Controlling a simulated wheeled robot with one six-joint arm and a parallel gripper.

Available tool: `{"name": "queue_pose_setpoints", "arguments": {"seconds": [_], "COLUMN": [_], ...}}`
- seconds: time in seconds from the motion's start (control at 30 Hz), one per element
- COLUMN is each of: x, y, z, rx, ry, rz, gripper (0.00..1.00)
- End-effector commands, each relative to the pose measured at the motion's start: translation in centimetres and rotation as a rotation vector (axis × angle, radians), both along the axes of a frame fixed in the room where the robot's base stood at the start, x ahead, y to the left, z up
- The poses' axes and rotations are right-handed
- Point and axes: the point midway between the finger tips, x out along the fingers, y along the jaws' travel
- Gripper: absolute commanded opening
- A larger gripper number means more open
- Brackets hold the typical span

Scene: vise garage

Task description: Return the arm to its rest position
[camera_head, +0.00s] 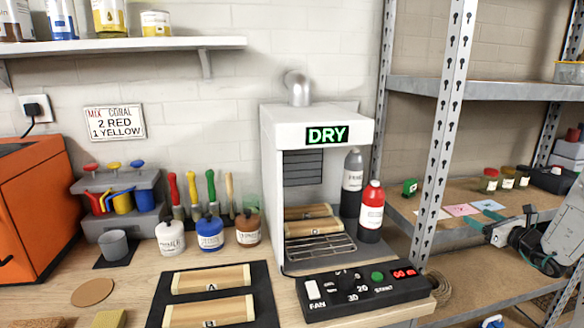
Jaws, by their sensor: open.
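My arm (568,222) reaches in from the right edge. My gripper (508,233) is at its end, in front of the metal shelving on the right. The gripper is open, and I see nothing held in it. It is well apart from the workbench and the white drying cabinet (271,190). The exact gap between its fingers is hard to make out at this angle.
The grey shelving (455,120) has an upright post left of my gripper. Small jars (507,177) and coloured cards (488,205) lie on its middle shelf. The workbench holds a black control box (340,304), bottles (370,212), paint jars (210,233) and a black mat with wooden pieces (266,300).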

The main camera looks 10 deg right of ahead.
Motion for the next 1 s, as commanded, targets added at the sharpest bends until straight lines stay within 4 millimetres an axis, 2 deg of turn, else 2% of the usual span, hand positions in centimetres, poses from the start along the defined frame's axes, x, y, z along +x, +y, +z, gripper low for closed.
{"name": "queue_pose_setpoints", "arguments": {"seconds": [0.17,0.27,0.47,0.57,0.67,0.7,0.8,0.9,1.0], "x": [-1.4,-2.2,-4.1,-5.5,-7.9,-9.1,-13.0,-17.2,-21.3], "y": [2.0,4.1,10.6,14.8,19.9,22.2,27.4,31.4,34.2], "z": [-1.6,-1.8,-1.0,0.0,1.5,2.1,3.7,4.9,6.0], "rx": [-0.058,-0.112,-0.264,-0.365,-0.504,-0.57,-0.749,-0.926,-1.103], "ry": [0.053,0.083,0.135,0.155,0.17,0.174,0.176,0.172,0.16], "rz": [0.089,0.169,0.4,0.548,0.742,0.833,1.067,1.285,1.485], "gripper": [0.69,0.69,0.69,0.69,0.69,0.69,0.69,0.69,0.69]}}
